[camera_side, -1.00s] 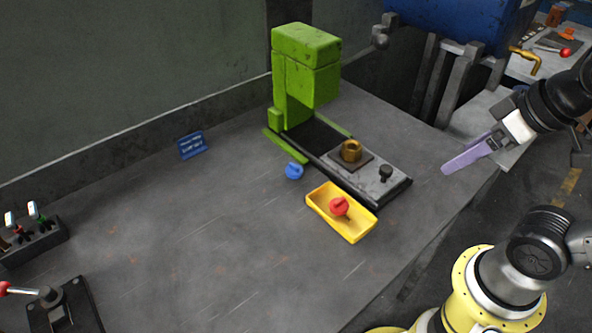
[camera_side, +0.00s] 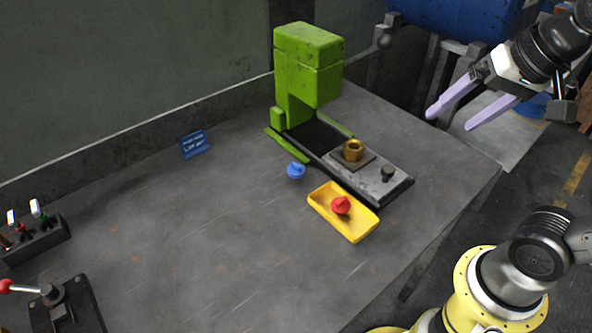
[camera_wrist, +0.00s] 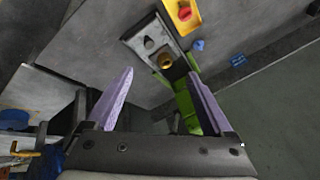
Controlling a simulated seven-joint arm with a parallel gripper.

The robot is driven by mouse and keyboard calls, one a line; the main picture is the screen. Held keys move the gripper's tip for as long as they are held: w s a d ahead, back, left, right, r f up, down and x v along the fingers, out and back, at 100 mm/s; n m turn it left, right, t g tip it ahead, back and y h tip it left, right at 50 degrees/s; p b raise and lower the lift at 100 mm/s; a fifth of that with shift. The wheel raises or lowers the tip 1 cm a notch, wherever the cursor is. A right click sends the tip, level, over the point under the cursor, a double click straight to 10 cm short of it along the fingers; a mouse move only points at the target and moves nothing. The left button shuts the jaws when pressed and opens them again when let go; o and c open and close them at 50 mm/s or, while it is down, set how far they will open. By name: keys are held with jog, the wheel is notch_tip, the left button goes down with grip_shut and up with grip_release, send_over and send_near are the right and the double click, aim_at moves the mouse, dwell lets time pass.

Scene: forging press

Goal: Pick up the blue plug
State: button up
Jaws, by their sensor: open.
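The blue plug (camera_side: 296,170) lies on the grey table just left of the press base, behind the yellow tray. It also shows as a small blue shape in the wrist view (camera_wrist: 198,45), beyond my fingertips. My gripper (camera_side: 449,117) is at the upper right, above and beyond the table's right edge, well apart from the plug. Its two lilac fingers are spread with nothing between them; they also frame the wrist view (camera_wrist: 160,78).
A green press (camera_side: 308,75) stands behind the plug, its base carrying a brass nut (camera_side: 353,150) and a dark knob (camera_side: 388,173). A yellow tray (camera_side: 357,233) holds a red plug (camera_side: 341,205). The table's left middle is clear.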

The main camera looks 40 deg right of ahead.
jog(key=w+a+r+m+g, duration=0.1)
jog(key=w+a+r+m, duration=0.15)
jog(key=w+m, duration=0.55)
jog(key=m+g, duration=0.1)
jog(key=g, duration=0.4)
send_over(296, 165)
notch_tip(296, 165, down, 22)
jog(key=shift+r, duration=0.1)
jog(key=shift+f, duration=3.15)
jog(key=c, duration=0.8)
